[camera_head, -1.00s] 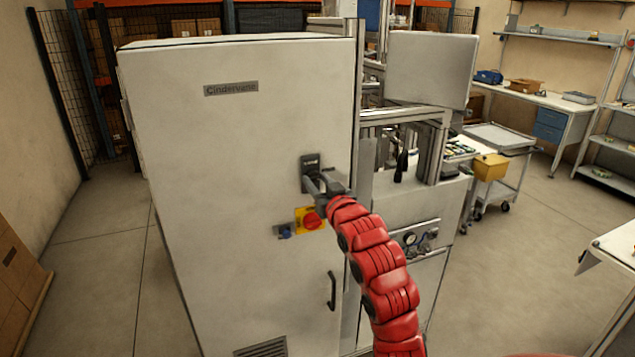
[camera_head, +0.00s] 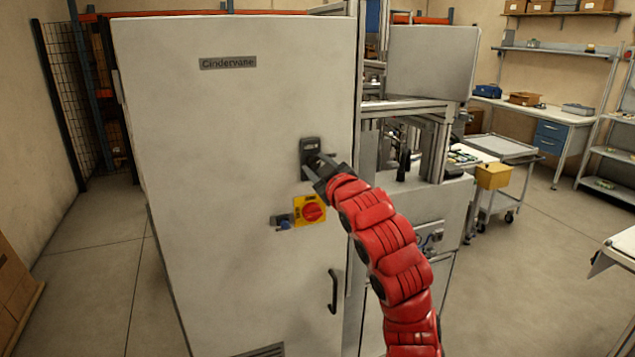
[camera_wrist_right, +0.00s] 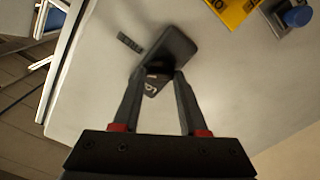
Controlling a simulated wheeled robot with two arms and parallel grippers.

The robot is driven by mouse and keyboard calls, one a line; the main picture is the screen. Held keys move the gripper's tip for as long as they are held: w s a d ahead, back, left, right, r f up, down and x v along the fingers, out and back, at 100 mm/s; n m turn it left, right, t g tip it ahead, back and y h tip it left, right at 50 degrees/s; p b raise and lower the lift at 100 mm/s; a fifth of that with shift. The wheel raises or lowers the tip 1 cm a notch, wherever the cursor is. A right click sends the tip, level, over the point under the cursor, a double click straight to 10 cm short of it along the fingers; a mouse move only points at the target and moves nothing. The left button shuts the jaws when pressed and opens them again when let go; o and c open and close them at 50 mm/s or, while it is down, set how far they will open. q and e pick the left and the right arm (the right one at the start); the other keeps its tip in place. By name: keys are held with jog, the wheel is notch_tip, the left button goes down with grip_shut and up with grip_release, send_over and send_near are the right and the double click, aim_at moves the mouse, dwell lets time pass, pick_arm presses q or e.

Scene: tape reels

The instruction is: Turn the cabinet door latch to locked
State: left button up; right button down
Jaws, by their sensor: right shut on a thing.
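The cabinet door latch (camera_head: 308,147) is a dark plate with a dark handle on the right side of the pale grey cabinet door (camera_head: 240,120). In the right wrist view the dark latch (camera_wrist_right: 174,50) lies slanted between the fingertips. My right gripper (camera_head: 314,165) is at the latch, and it also shows in the right wrist view (camera_wrist_right: 163,75), shut on the latch handle. The fingers partly hide the handle in the head view. A small dark label sits beside the latch in the right wrist view. My left gripper is not in view.
A dark door pull (camera_head: 333,291) is lower down. A grey machine (camera_head: 428,205) stands close on the right. Open floor lies to either side.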

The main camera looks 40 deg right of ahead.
jog(key=n+b, duration=0.1)
jog(key=n, duration=0.1)
jog(key=shift+f+n+b, duration=0.2)
jog(key=shift+n+b, duration=0.15)
jog(key=shift+n, duration=0.05)
jog(key=n, duration=0.2)
jog(key=shift+r+n+b, duration=0.1)
jog(key=shift+n+b, duration=0.2)
jog(key=shift+n, duration=1.3)
jog(key=shift+n+p, duration=0.5)
jog(key=shift+n, duration=1.1)
jog(key=shift+c, duration=2.2)
grip_release()
jog(key=shift+w, duration=0.1)
